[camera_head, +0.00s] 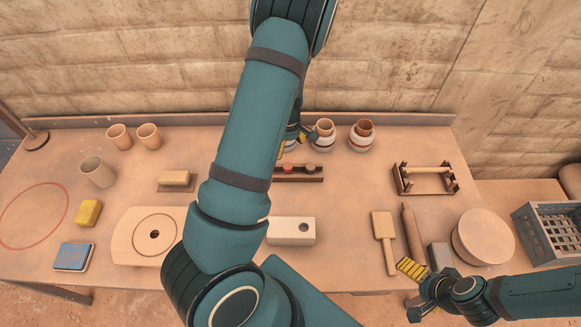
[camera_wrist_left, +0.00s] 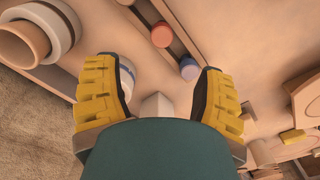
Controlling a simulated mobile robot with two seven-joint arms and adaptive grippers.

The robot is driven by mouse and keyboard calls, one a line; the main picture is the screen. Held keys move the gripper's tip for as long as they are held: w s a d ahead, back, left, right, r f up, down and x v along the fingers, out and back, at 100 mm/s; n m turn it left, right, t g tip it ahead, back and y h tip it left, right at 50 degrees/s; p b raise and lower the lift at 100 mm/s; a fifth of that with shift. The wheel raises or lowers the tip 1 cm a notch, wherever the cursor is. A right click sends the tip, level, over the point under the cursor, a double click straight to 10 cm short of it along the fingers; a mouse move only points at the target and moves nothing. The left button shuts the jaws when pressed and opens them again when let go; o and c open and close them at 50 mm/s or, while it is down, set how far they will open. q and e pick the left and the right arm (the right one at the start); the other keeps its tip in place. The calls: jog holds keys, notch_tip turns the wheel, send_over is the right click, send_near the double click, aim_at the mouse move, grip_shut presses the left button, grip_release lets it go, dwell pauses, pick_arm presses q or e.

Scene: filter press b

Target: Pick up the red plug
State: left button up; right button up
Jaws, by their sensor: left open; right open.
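The red plug (camera_head: 288,169) sits in a long dark wooden rack (camera_head: 316,179), partly covered by my left arm in the head view. In the left wrist view the red plug (camera_wrist_left: 162,36) stands in the rack beyond the fingertips, with a blue plug (camera_wrist_left: 189,69) beside it. My left gripper (camera_head: 296,143) is mostly hidden behind its arm, near the rack and the jars. In the wrist view its yellow fingers (camera_wrist_left: 160,92) are wide apart, with no plug between them. My right gripper (camera_head: 413,286) is open and empty at the table's front right.
Banded jars (camera_head: 361,137) stand behind the rack. A pale block with a hole (camera_head: 285,232) lies in front of it. A wooden paddle (camera_head: 384,238) and rolling pin (camera_head: 411,234) lie near my right gripper. A blue-grey crate (camera_head: 552,234) stands at far right.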

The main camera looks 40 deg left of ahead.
aim_at(288, 166)
pick_arm(q)
notch_tip(288, 166, down, 6)
jog(key=shift+r+b, duration=0.25)
jog(key=shift+b, duration=0.1)
jog(key=shift+s+f, duration=0.1)
jog(key=shift+f, duration=0.15)
notch_tip(288, 166, down, 5)
jog(key=shift+b, duration=0.3)
jog(key=shift+r, duration=0.1)
jog(key=c, duration=1.2)
